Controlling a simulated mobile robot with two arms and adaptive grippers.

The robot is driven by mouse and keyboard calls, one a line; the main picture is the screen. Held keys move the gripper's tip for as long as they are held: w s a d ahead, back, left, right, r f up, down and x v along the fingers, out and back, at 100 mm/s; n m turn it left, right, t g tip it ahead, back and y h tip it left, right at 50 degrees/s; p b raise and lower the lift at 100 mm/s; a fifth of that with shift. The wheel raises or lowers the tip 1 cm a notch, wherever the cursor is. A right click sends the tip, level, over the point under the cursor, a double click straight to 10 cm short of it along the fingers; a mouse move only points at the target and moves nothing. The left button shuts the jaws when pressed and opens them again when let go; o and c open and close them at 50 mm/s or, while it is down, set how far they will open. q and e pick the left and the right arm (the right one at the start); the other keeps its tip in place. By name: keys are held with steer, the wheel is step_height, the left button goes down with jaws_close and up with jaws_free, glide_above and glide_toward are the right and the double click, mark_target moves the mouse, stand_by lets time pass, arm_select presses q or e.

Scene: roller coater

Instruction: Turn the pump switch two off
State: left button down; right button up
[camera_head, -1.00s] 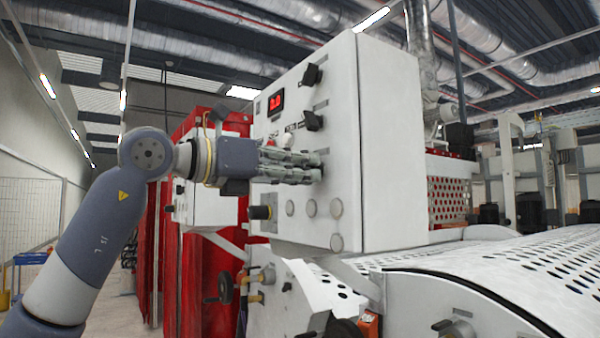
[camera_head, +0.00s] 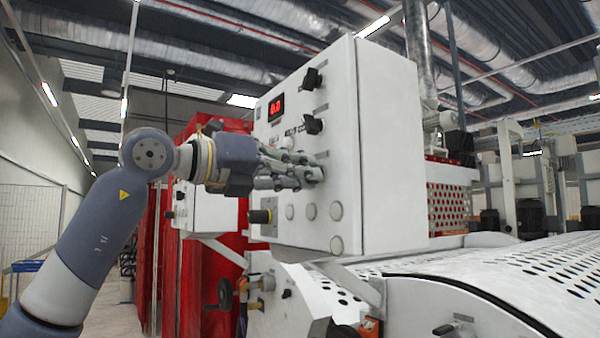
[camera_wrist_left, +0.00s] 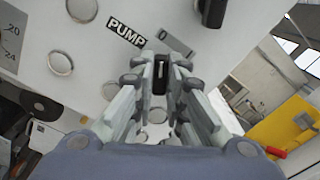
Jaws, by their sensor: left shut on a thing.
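My left gripper (camera_head: 318,172) reaches in from the left to the front of the white control box (camera_head: 385,150). Its fingers are shut on a small black switch knob, the pump switch, which shows between the fingertips in the left wrist view (camera_wrist_left: 160,80). A label reading PUMP (camera_wrist_left: 126,33) and a 0 mark (camera_wrist_left: 175,42) sit beside this knob. In the head view the fingers hide the knob. I cannot read a number for this switch. My right gripper is not in view.
Several round grey buttons (camera_head: 336,211) are below the fingers. A perforated white cover (camera_head: 520,270) lies at the lower right.

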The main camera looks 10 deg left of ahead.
arm_select(q)
steer(key=c, duration=1.6)
jaws_free()
steer(key=shift+a, duration=0.1)
steer(key=v, duration=1.2)
